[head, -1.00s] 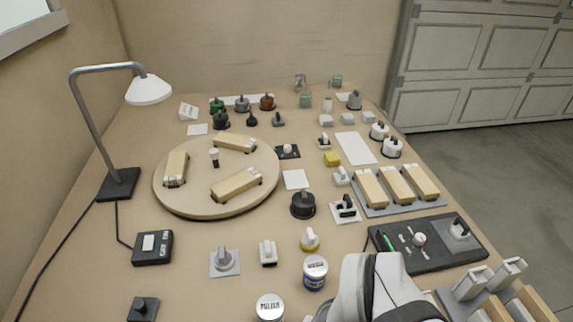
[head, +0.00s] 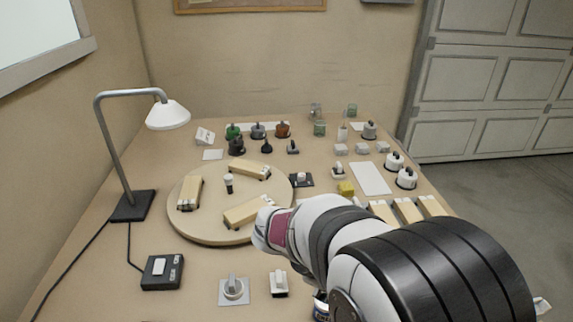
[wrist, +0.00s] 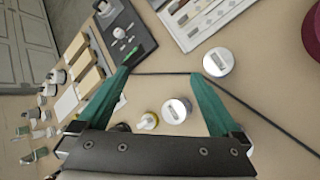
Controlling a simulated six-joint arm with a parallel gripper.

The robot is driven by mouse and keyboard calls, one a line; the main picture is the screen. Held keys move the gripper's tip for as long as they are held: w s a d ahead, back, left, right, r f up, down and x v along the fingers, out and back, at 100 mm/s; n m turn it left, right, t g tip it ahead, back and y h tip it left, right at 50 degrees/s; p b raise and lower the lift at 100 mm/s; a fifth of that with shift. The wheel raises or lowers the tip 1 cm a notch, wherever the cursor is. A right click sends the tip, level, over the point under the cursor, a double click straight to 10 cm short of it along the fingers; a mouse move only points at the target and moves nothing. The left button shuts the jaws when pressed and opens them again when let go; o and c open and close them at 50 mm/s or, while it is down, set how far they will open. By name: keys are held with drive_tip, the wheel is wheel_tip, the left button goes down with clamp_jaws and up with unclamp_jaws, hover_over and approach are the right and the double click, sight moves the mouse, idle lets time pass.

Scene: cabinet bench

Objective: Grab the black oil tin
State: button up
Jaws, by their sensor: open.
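A dark, round, black lidded pot with a top knob (head: 236,146) stands at the back left of the bench, in front of a row of similar coloured ones. I cannot tell whether it is the black oil tin. In the wrist view, a black round thing (wrist: 121,127) shows beside a yellow-based one, partly hidden by my gripper's body. My gripper (wrist: 161,74) is open and empty above the bench, its two green fingers spread wide. In the head view my arm hides the gripper and the bench's front right.
Two silver-lidded tins (wrist: 176,110) (wrist: 218,62) stand below, near the right finger. A black tray (wrist: 123,32) and a tool tray (wrist: 200,14) lie beyond. A round wooden board (head: 186,226) with blocks is at left; a lamp (head: 168,114) stands beside it.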

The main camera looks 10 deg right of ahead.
drive_tip(key=w+a+f+n+t, duration=0.3)
drive_tip(key=w+f+n, duration=0.1)
drive_tip(key=w+n, duration=0.2)
drive_tip(key=w+a+f+n+t+h, duration=0.1)
drive_tip(key=w+a+f+n+t, duration=0.2)
drive_tip(key=w+n, duration=0.3)
drive_tip(key=w+a+f+n+t, duration=0.3)
drive_tip(key=w+f+n, duration=0.3)
drive_tip(key=w, duration=0.3)
drive_tip(key=shift+w+a, duration=0.15)
drive_tip(key=shift+a, duration=0.55)
drive_tip(key=shift+h, duration=0.3)
drive_tip(key=x, duration=1.5)
drive_tip(key=shift+d+f, duration=0.1)
drive_tip(key=shift+f, duration=0.05)
drive_tip(key=c, duration=1.3)
